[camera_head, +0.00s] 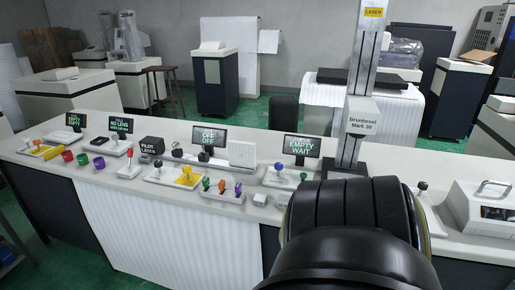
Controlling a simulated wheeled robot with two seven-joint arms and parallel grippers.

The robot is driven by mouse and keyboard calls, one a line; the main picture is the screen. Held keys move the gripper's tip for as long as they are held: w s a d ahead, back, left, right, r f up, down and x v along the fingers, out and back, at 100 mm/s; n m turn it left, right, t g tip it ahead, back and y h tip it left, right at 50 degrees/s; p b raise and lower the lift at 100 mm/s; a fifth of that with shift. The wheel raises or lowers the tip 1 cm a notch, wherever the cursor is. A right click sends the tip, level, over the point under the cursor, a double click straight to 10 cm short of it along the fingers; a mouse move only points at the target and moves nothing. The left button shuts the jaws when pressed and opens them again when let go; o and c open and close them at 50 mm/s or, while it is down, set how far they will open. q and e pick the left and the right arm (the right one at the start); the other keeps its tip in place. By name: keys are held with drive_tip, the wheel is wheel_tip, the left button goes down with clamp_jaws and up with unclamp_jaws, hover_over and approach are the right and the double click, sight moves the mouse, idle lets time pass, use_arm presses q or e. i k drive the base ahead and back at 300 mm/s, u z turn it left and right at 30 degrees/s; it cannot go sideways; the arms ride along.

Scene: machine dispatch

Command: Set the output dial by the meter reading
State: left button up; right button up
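I cannot tell for sure which part is the output dial or the meter. A white box with a handle (485,203) and a dark display stands at the right end of the bench; its reading is too small to make out. Small colored knobs (222,186) in orange, purple and green sit on a white plate at the bench's front middle. A dark round knob (279,167) stands on a base below a screen reading EMPTY WAIT (301,146). A large black ribbed part in front hides some of the bench. Neither gripper is in view.
The long white bench (140,193) carries a yellow-based lever (187,174), a PILOT LASER box (152,146), a screen reading OFF (207,138) and red, purple and green cups (83,160). A tall column labelled Brunhoxel Mark 30 (361,119) rises at the back.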

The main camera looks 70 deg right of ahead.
sight(278, 166)
drive_tip(key=z, duration=0.85)
drive_tip(key=i, duration=1.15)
drive_tip(key=z, duration=1.2)
